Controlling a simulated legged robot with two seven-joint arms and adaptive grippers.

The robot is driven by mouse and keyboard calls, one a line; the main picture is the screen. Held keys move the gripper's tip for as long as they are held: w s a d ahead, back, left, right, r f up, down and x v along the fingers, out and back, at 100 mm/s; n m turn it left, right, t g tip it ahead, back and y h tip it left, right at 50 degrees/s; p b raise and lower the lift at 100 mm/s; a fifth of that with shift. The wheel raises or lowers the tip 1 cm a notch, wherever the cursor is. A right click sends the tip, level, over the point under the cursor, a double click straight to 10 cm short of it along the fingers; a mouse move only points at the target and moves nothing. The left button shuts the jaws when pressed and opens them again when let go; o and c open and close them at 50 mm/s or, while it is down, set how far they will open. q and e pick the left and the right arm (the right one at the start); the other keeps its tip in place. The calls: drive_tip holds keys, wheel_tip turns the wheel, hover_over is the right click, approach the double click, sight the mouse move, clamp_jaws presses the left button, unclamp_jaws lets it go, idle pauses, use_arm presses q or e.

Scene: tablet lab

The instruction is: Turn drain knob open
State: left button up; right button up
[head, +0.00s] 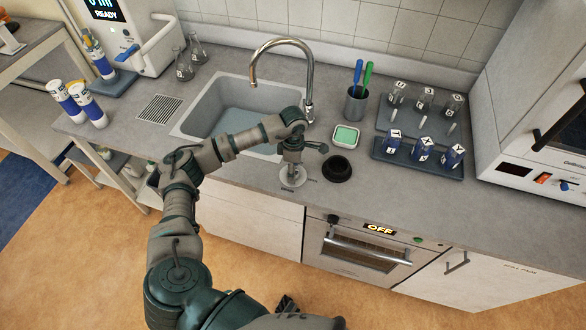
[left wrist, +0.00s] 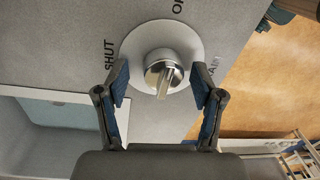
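The drain knob (left wrist: 167,75) is a shiny metal knob with a raised bar on a round pale plate (left wrist: 190,42). In the left wrist view its bar points toward the bottom of the picture. SHUT is printed left of the plate; a partly cut-off "OP" label is above it. My left gripper (left wrist: 161,84) is open, with one blue-padded finger on each side of the knob and visible gaps between. In the head view my left gripper (head: 291,162) is over the plate (head: 291,188) on the counter front. The sink (head: 205,103) holds bluish water.
A black round item (head: 337,169) sits just right of the plate, and a green sponge dish (head: 345,136) behind it. The faucet (head: 308,85) stands behind my gripper. A cup of tools (head: 355,106) and vial racks (head: 418,166) are farther right. The right counter front is clear.

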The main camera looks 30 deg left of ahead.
use_arm(q)
wheel_tip(320, 180, up, 12)
drive_tip(key=shift+w+a, duration=0.25)
drive_tip(key=shift+w, duration=0.15)
drive_tip(key=shift+f, duration=0.1)
idle(0.5)
